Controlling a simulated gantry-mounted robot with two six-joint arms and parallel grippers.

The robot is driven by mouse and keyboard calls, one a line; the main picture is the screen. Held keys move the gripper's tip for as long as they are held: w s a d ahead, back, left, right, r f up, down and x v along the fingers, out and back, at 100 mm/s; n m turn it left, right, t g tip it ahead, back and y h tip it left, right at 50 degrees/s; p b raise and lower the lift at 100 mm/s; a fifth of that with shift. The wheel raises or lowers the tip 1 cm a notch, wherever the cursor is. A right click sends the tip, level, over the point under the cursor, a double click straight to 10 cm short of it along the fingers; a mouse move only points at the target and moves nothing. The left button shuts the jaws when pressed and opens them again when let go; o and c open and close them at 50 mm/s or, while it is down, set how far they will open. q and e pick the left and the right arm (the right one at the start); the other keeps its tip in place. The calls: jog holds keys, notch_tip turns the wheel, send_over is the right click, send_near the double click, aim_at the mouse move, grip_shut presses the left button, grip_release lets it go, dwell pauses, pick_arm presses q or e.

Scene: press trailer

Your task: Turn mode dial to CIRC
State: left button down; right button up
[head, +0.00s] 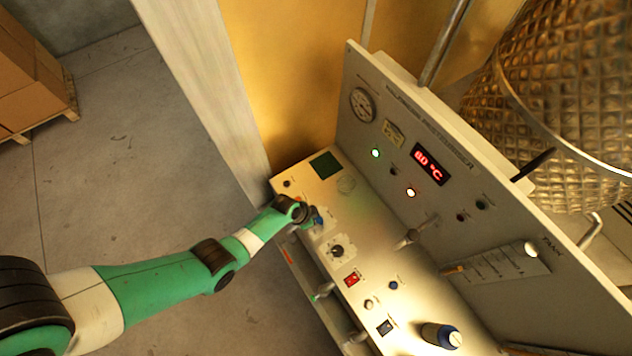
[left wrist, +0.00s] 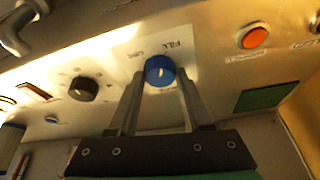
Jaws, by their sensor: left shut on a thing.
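The mode dial is a blue round knob (left wrist: 160,70) with a white pointer line, on a pale plate marked FILL and another word that I read as CIRC. In the left wrist view the two fingers of my left gripper (left wrist: 158,84) stand on either side of this knob and are shut on it. The knob's pointer is close to upright in that view. In the head view my left gripper (head: 313,217) is at the left end of the sloping control panel (head: 365,225), and it mostly covers the dial there. My right gripper is not in view.
A black knob (head: 337,251) and a red rocker switch (head: 352,279) sit beside the dial. An orange-red button (left wrist: 255,38) and a green screen (head: 325,165) are also near. The upright panel (head: 460,190) stands behind, with a lit red display (head: 430,164). Handles stick out along the front edge.

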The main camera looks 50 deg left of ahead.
pick_arm(q)
jog(key=n+y, duration=0.1)
jog(key=n, duration=0.1)
jog(key=shift+d+n, duration=0.1)
jog(key=shift+n, duration=0.2)
jog(key=shift+n+y, duration=0.4)
jog(key=shift+n, duration=0.5)
jog(key=n, duration=0.1)
jog(key=n+y, duration=0.1)
jog(key=n, duration=0.1)
jog(key=shift+d+f+n+b, duration=0.1)
jog(key=shift+d+n+b, duration=0.05)
jog(key=shift+n+b, duration=0.15)
jog(key=shift+n+g+y+b, duration=0.3)
jog(key=shift+n+g+y, duration=0.3)
jog(key=shift+n, duration=1)
jog(key=shift+c, duration=1.7)
grip_release()
jog(key=shift+w, duration=0.1)
